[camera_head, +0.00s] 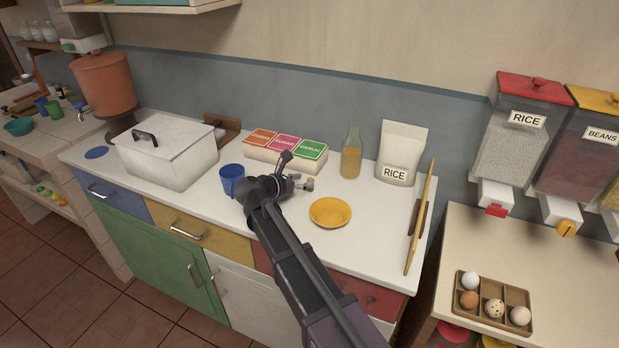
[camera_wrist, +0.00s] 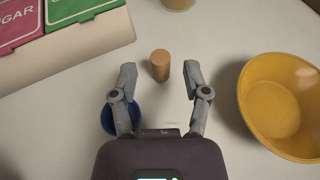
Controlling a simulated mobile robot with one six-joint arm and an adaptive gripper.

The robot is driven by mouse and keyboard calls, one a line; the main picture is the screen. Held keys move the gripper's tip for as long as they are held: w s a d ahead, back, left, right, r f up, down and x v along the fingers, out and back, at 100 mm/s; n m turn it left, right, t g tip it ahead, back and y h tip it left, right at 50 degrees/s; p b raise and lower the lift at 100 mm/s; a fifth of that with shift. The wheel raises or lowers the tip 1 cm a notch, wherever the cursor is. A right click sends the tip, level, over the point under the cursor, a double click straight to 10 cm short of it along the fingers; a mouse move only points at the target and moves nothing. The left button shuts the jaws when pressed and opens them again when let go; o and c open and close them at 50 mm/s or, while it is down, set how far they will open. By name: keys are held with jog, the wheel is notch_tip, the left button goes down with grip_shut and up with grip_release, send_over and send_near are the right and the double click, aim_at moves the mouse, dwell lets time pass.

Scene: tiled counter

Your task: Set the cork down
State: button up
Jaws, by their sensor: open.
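The cork (camera_wrist: 160,65) is a small tan cylinder. In the wrist view it stands upright between my fingertips, with a gap on each side, and looks to be on the white counter. In the head view the cork (camera_head: 309,185) is a small tan spot beside my gripper. My gripper (camera_wrist: 160,70) is open, its two grey fingers spread apart and not touching the cork. In the head view my gripper (camera_head: 296,172) is low over the counter, between the blue cup and the yellow bowl.
The blue cup (camera_head: 231,178) is left of my gripper, and the yellow bowl (camera_head: 330,212) is right of it. Behind stand the spice boxes (camera_head: 286,146), a glass bottle (camera_head: 351,155) and a rice bag (camera_head: 402,150). A white lidded pot (camera_head: 168,150) is further left.

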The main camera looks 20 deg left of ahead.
jog(key=p+v, duration=0.2)
jog(key=v, duration=0.6)
jog(key=shift+s+a+r, duration=0.1)
jog(key=shift+s, duration=0.1)
